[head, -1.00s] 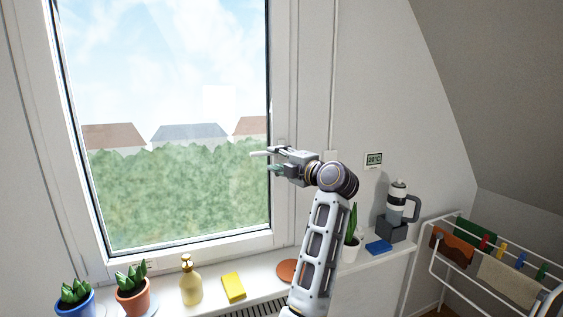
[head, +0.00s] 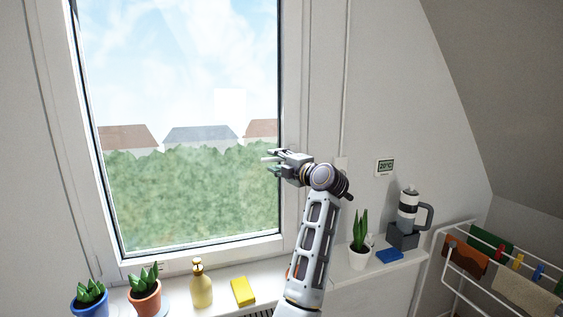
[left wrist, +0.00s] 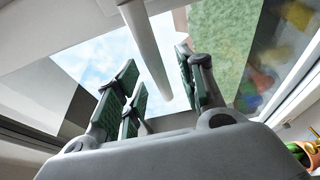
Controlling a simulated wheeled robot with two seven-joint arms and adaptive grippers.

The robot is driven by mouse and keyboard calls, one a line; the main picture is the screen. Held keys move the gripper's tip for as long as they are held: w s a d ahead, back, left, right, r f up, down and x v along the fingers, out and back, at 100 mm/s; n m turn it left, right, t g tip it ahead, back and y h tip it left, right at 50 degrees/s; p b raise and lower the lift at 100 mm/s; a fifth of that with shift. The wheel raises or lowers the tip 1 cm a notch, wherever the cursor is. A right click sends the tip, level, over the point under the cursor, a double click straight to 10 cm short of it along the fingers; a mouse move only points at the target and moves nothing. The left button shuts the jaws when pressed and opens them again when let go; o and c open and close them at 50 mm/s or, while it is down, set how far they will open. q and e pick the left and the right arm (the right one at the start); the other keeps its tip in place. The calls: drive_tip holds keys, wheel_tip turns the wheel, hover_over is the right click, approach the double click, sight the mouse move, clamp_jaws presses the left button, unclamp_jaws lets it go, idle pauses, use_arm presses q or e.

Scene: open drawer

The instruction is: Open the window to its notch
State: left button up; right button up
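The window (head: 205,247) has a white frame around tall glass, with hedge and roofs outside; I cannot tell whether its sash stands slightly ajar. Its white handle (left wrist: 147,42) runs between my left gripper's fingers in the left wrist view. In the head view only a small pale part of the handle shows beside the fingers, at the right side of the sash. My left gripper (head: 275,162) is open at the handle, with dark green pads also showing in the left wrist view (left wrist: 160,85). I see gaps between pads and handle. My right gripper is out of view.
A grey flask (head: 407,208) and drying rack (head: 470,262) are at right.

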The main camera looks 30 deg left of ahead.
use_arm(q)
drive_tip(key=shift+w+a, duration=0.2)
drive_tip(key=shift+a, duration=0.3)
drive_tip(key=shift+w+a+p, duration=0.25)
drive_tip(key=shift+a+p, duration=0.15)
drive_tip(key=shift+a, duration=0.15)
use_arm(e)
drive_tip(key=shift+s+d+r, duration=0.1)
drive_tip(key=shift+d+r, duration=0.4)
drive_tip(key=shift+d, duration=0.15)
use_arm(q)
drive_tip(key=c, duration=0.7)
clamp_jaws()
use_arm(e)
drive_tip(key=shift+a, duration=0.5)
